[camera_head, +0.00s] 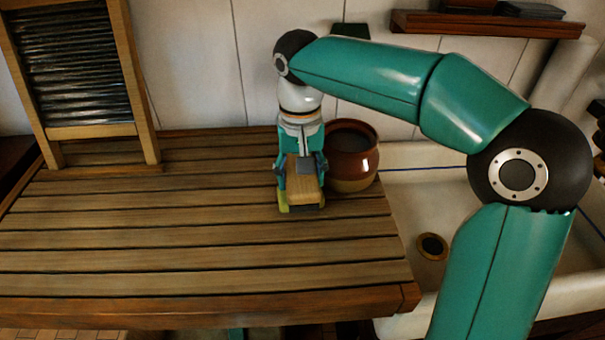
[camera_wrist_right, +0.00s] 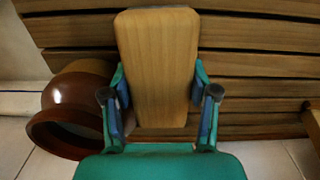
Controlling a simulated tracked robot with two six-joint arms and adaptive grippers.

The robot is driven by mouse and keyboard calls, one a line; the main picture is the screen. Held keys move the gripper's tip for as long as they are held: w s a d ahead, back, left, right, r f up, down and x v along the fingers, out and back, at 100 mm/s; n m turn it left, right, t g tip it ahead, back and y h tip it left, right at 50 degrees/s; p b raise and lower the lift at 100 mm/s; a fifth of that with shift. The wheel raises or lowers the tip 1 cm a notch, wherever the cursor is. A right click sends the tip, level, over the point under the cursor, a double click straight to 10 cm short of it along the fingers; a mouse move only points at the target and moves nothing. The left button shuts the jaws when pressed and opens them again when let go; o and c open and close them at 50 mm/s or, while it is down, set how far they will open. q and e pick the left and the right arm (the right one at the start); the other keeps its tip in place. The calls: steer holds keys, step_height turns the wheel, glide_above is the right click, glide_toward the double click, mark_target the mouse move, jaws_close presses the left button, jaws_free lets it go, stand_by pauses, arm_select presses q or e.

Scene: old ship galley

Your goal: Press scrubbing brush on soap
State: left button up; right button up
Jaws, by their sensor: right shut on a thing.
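My right gripper (camera_head: 302,172) points down over the slatted wooden counter and is shut on the scrubbing brush (camera_head: 303,187), a light wooden block. In the right wrist view, the brush's flat wooden back (camera_wrist_right: 157,60) fills the space between the two fingers (camera_wrist_right: 160,105). A yellow-green edge, probably the soap (camera_head: 283,206), shows under the brush at its lower left. Most of it is hidden by the brush. I cannot tell whether the bristles touch it. My left gripper is in neither view.
A brown glazed pot (camera_head: 352,143) stands close on the right of the gripper; it also shows in the right wrist view (camera_wrist_right: 75,105). A white sink (camera_head: 405,210) lies right of the counter (camera_head: 190,255). A washboard (camera_head: 90,130) stands at the left. The counter's front is clear.

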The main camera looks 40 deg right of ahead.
steer(key=shift+f, duration=0.4)
steer(key=shift+f, duration=0.1)
stand_by(1.2)
step_height(320, 180, up, 7)
steer(key=p, duration=0.6)
